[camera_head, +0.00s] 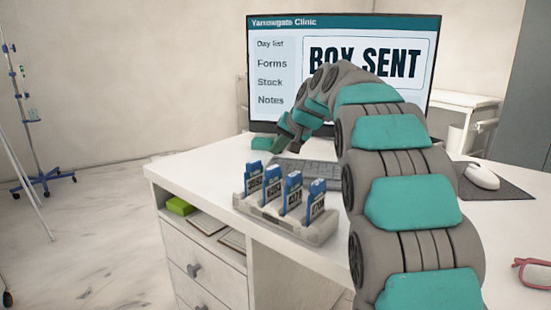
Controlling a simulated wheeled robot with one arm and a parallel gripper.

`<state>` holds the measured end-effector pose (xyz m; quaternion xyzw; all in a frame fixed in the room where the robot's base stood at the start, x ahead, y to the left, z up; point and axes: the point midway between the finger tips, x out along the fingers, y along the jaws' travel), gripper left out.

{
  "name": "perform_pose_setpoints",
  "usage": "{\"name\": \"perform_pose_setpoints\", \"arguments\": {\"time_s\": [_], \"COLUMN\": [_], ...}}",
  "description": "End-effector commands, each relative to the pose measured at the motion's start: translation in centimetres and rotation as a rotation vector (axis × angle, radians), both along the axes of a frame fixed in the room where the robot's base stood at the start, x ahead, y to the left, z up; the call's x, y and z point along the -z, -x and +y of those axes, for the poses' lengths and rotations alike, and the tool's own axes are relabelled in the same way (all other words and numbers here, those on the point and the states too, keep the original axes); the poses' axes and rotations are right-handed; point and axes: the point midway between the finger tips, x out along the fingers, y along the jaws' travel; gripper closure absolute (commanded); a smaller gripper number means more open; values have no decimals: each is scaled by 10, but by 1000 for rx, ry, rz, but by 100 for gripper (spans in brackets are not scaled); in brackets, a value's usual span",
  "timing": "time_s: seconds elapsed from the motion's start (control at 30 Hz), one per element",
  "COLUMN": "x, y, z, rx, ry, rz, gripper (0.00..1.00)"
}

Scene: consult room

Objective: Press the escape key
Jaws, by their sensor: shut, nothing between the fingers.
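A dark grey keyboard (308,170) lies on the white desk in front of the monitor. My arm covers its right part, and its keys are too small to tell the escape key apart. My gripper (264,144) is shut and empty. It is low near the back left end of the keyboard, at its left in the picture. I cannot tell whether it touches the keyboard or the desk.
The monitor (270,99) shows "BOX SENT" behind my arm. A grey holder (290,225) with several blue-topped cards stands in front of the keyboard.

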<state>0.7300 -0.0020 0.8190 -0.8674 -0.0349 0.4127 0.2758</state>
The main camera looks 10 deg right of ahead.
Motion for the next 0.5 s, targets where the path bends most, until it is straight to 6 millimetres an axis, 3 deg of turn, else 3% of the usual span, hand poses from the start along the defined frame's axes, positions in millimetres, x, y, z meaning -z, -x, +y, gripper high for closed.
{"name": "perform_pose_setpoints", "arguments": {"time_s": [0.5], "x": [6], "y": [0], "z": [0], "rx": [-1], "ry": [0], "rz": [1], "gripper": [100]}}
